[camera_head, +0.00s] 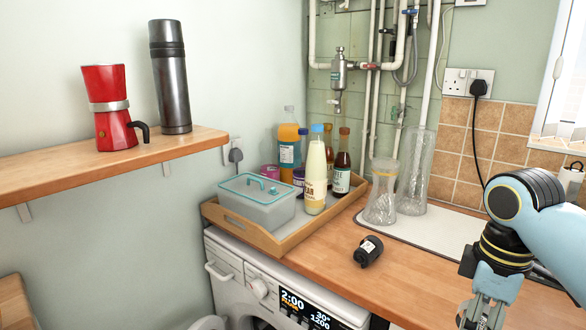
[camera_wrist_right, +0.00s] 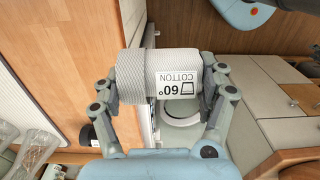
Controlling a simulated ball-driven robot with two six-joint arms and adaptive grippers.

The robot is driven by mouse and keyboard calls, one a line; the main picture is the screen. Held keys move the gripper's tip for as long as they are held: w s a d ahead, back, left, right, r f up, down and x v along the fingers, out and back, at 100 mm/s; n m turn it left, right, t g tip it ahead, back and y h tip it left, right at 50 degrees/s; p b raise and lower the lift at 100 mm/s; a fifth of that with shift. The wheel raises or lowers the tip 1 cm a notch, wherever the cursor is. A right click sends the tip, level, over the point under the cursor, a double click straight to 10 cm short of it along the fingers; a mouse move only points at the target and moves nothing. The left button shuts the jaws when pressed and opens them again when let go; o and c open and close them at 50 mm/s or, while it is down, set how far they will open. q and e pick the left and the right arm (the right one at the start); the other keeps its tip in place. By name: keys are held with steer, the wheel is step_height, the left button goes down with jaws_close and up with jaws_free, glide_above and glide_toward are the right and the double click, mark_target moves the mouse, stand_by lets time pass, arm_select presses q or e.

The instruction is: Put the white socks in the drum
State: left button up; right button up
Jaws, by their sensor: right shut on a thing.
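In the right wrist view, my right gripper (camera_wrist_right: 165,100) is shut on the white socks (camera_wrist_right: 145,75), a ribbed white roll with a label reading "60° COTTON". The roll lies across between the fingers. In the head view my right gripper (camera_head: 483,314) is at the lower right edge, over the counter's right part, with its tips and the socks cut off. The washing machine (camera_head: 236,275) stands under the counter at the bottom centre. Only the top of its dark drum opening (camera_head: 262,324) shows, with part of the round door (camera_head: 208,323) to its left. My left gripper is out of view.
A wooden tray (camera_head: 283,247) on the counter holds a lidded tub (camera_head: 256,204) and several bottles. A small dark jar (camera_head: 369,251) lies on the counter, and two clear glass vessels (camera_head: 382,195) (camera_head: 414,175) stand behind it. A shelf (camera_head: 110,165) holds a red moka pot and a flask.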

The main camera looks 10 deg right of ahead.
step_height(320, 180, down, 16)
steer(key=b, duration=1.5)
steer(key=shift+s, duration=0.3)
steer(key=shift+a, duration=0.15)
